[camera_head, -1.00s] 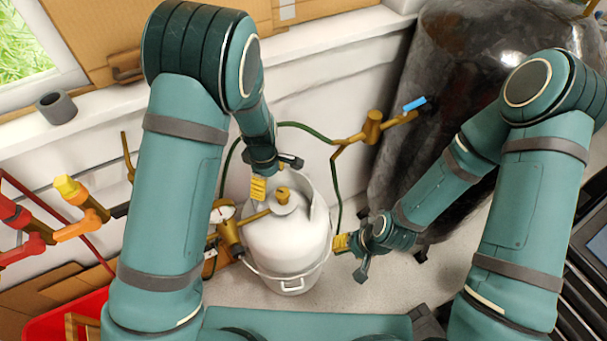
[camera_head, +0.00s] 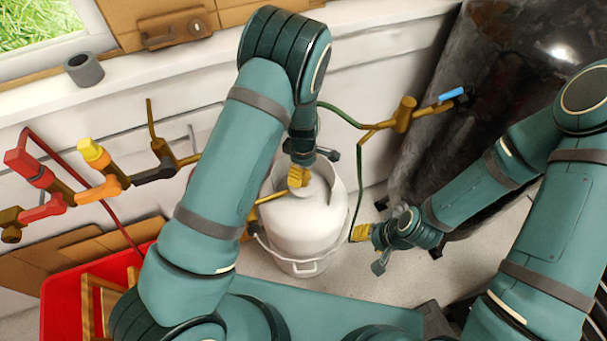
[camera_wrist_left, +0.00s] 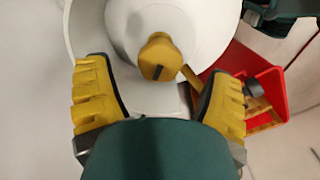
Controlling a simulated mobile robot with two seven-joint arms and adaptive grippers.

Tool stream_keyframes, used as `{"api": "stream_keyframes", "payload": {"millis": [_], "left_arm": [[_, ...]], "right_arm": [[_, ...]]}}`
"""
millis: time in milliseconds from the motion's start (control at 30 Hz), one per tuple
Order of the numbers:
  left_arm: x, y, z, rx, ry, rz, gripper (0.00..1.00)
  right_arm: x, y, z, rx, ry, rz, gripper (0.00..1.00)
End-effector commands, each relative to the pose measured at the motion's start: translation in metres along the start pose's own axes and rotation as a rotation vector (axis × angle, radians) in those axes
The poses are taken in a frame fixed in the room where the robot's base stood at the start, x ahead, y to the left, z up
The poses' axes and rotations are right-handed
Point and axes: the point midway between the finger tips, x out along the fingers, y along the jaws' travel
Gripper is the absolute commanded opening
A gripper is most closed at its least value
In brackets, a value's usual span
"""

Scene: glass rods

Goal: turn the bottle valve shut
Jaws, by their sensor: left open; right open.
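The white gas bottle (camera_head: 305,228) stands upright on the floor below the wall. Its brass valve sits on top and is mostly hidden behind my left gripper (camera_head: 299,178) in the head view. In the left wrist view the valve knob (camera_wrist_left: 159,58) shows between the yellow fingers of my left gripper (camera_wrist_left: 158,80), which are spread wide. I see gaps on both sides of the knob, so the fingers are not closed on it. My right gripper (camera_head: 362,233) is open and empty beside the bottle's right side.
A green hose and brass pipe with a blue-handled valve (camera_head: 403,115) run behind the bottle, near a large dark tank (camera_head: 415,140). Red and yellow valves (camera_head: 92,152) line the wall at left. A red crate (camera_head: 62,300) stands on the floor at lower left.

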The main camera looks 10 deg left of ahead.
Motion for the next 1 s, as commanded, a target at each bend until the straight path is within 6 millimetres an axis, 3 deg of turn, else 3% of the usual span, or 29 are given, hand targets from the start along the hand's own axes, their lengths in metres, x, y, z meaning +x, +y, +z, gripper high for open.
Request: {"api": "stream_keyframes", "payload": {"millis": [200,533,567,700,767,1000], "left_arm": [[0.020,0.000,0.000,0.000,0.000,-0.001,0.81],[0.023,0.000,0.000,0.001,0.000,0.001,0.81],[0.023,0.000,0.000,0.001,0.000,0.000,0.78],[0.022,0.000,0.000,0.001,0.000,0.000,0.29],[0.022,0.000,0.000,0.001,0.000,0.000,0.12],[0.022,0.000,0.000,0.010,0.000,0.000,0.12]], "right_arm": [[0.004,0.001,0.002,-0.001,-0.004,0.000,0.47],[0.003,0.001,0.002,-0.001,-0.004,0.000,0.47],[0.003,0.001,0.002,-0.001,-0.004,0.000,0.47],[0.004,0.001,0.002,-0.001,-0.004,0.000,0.47],[0.004,0.001,0.002,-0.001,-0.004,0.000,0.47],[0.004,0.001,0.002,-0.001,-0.004,0.000,0.47]]}}
